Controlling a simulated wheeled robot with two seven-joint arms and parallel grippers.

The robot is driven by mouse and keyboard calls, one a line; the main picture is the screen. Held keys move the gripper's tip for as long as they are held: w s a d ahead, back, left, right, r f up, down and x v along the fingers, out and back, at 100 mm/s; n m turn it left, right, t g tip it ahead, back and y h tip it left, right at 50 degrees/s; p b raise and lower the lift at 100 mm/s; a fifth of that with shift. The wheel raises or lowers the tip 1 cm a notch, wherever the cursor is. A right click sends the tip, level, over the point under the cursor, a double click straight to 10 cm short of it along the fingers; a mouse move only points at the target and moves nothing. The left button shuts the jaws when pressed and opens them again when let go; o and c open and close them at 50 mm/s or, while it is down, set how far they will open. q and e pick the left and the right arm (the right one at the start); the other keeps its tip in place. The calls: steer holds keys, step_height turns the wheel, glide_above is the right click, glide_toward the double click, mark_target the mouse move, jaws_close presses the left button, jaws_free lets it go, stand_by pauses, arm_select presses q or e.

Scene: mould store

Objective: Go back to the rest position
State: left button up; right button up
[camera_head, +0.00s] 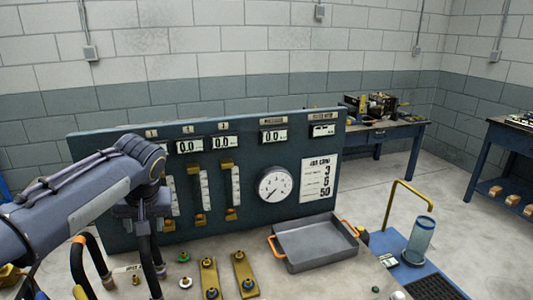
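My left arm comes in from the left, and its wrist bends down in front of the left part of a dark blue panel (260,150). My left gripper (150,215) points down over the left part of the table. Its fingertips are hard to make out among dark hoses, so I cannot tell whether it is open or shut or holds anything. My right gripper is not in view. The panel carries digital displays, gauge tubes with yellow fittings, a round dial (274,185) and a white number card (319,179).
A grey tray (316,262) with orange handles sits on the table. Two brass plates (245,274) with knobs lie left of it. A black hose (78,262) with an orange band is at left. A blue stand with a clear cylinder (420,240) and yellow pipe is at right. Workbenches stand behind.

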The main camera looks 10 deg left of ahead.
arm_select(q)
steer(key=s+d+f+m+t+h, duration=0.1)
steer(key=s+d+f+m+h, duration=0.1)
steer(key=s+d+f, duration=0.3)
steer(key=s+d+f+m+t+h, duration=0.1)
steer(key=s+d+f+h, duration=0.4)
steer(key=s+d, duration=0.6)
steer(key=s+f+t, duration=0.1)
steer(key=s, duration=0.4)
steer(key=shift+m+h, duration=0.3)
steer(key=shift+m, duration=0.1)
steer(key=shift+f, duration=0.1)
